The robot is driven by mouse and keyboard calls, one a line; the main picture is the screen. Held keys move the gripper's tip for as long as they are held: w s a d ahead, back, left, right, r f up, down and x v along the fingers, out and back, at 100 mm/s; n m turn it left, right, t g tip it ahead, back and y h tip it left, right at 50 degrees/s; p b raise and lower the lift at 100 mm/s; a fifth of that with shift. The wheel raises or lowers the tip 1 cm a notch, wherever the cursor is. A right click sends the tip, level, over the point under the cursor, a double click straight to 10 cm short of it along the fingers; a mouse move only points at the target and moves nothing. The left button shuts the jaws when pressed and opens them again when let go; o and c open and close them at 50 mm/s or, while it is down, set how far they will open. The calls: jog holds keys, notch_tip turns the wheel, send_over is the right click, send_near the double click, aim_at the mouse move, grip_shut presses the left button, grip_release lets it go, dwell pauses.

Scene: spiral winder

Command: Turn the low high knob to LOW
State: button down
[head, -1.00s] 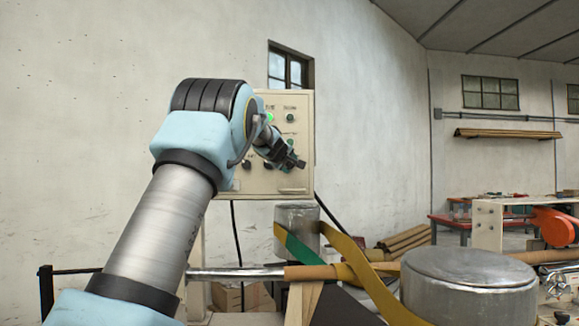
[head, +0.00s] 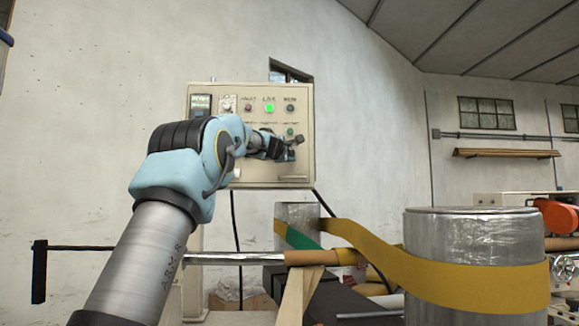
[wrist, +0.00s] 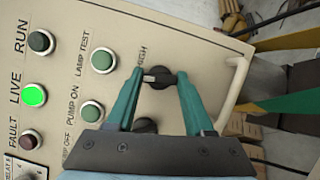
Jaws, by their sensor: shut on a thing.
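The cream control panel (head: 215,165) stands on the wall side, and my gripper (head: 293,147) is at its right part. In the wrist view, my gripper (wrist: 160,77) has its two green fingers on either side of a black knob (wrist: 160,81), shut on it. The word HIGH is printed beside this knob, and a white mark shows on its left side. LOW is not visible; the fingers and gripper body cover part of the panel. In the head view the knob is hidden behind my gripper.
A second black knob (wrist: 146,126) is partly hidden below. The green LIVE lamp (wrist: 34,95) is lit, near the PUMP ON button (wrist: 92,112) and LAMP TEST button (wrist: 103,61). A panel handle (wrist: 235,88) stands close to the right finger. A wrapped cylinder (head: 470,225) stands front right.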

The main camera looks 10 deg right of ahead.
jog(key=n+b, duration=0.1)
jog(key=n+t+b, duration=0.1)
jog(key=shift+f+n+b, duration=0.3)
jog(key=shift+f+b, duration=0.05)
jog(key=shift+r+n+t+b, duration=0.1)
jog(key=shift+n+t+b, duration=0.4)
jog(key=shift+n+b, duration=0.55)
jog(key=shift+r+n, duration=0.1)
jog(key=shift+n, duration=0.15)
jog(key=shift+c, duration=1.4)
grip_release()
